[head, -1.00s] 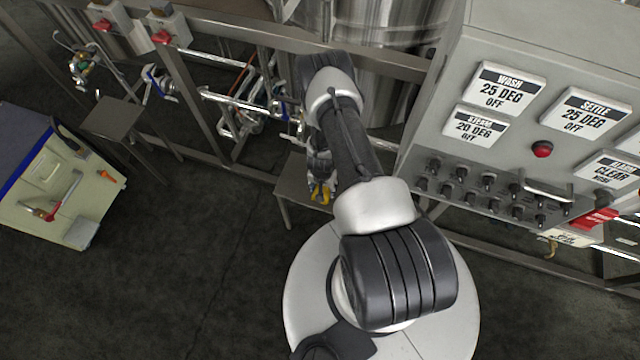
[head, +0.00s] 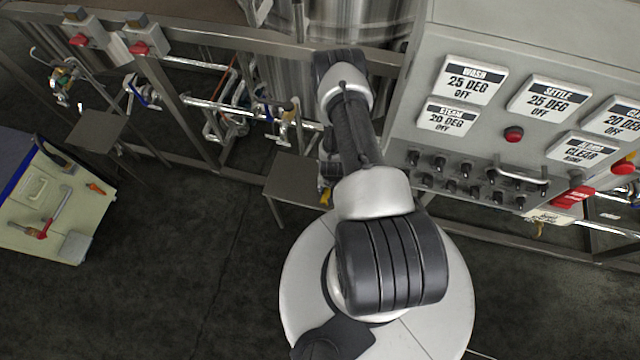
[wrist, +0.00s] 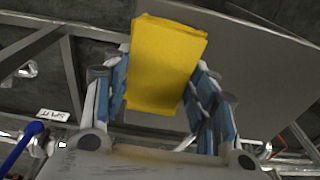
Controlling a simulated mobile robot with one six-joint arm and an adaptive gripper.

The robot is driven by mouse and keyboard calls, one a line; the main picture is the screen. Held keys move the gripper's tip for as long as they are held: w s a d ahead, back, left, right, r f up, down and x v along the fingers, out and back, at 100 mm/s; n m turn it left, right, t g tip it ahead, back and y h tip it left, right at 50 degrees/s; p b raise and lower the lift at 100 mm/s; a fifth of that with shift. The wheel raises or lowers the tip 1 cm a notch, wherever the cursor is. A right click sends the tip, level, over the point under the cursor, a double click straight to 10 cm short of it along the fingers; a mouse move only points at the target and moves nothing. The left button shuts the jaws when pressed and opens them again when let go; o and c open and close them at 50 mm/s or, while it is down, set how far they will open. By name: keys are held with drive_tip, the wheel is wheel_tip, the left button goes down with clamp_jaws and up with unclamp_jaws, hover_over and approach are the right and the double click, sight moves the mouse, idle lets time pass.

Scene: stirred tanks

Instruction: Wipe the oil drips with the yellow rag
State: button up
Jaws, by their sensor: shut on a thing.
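The yellow rag (wrist: 165,62) is a folded, flat yellow block in the wrist view. My gripper (wrist: 160,90) is shut on it, with blue-padded fingers at either side of the rag. In the head view a small yellow part of the rag (head: 325,197) shows beside my arm, at the right side of a small grey table (head: 293,178). My arm hides most of my gripper there. I cannot make out oil drips in either view.
The grey control panel (head: 480,130) with knobs and signs stands close to the right of my arm. A steel frame (head: 220,168) with pipes and valves runs behind the table. A pale cart (head: 60,215) with tools stands at the left. Dark floor between is clear.

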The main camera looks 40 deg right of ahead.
sight(301, 185)
drive_tip(key=shift+d, duration=0.15)
drive_tip(key=shift+w+f+b, duration=0.15)
drive_tip(key=shift+f+b, duration=0.05)
drive_tip(key=shift+b, duration=0.15)
drive_tip(key=shift+w+a+f+b, duration=0.1)
drive_tip(key=shift+w+a+b, duration=0.45)
drive_tip(key=shift+w+a, duration=0.4)
drive_tip(key=shift+w+a+r+b, duration=0.1)
drive_tip(key=shift+w+a+b, duration=0.5)
drive_tip(key=shift+w, duration=0.5)
drive_tip(key=shift+w+a+f+b, duration=0.1)
drive_tip(key=shift+w+a+b, duration=0.35)
drive_tip(key=shift+w+a, duration=0.5)
drive_tip(key=shift+c, duration=0.6)
drive_tip(key=shift+w+a, duration=0.15)
drive_tip(key=shift+w, duration=0.15)
drive_tip(key=shift+w+a+r+b, duration=0.2)
drive_tip(key=shift+w+a+b, duration=0.1)
drive_tip(key=shift+w+a, duration=0.95)
drive_tip(key=shift+w+d, duration=0.1)
drive_tip(key=shift+d, duration=0.05)
drive_tip(key=shift+r+p, duration=2)
drive_tip(key=shift+r, duration=1.05)
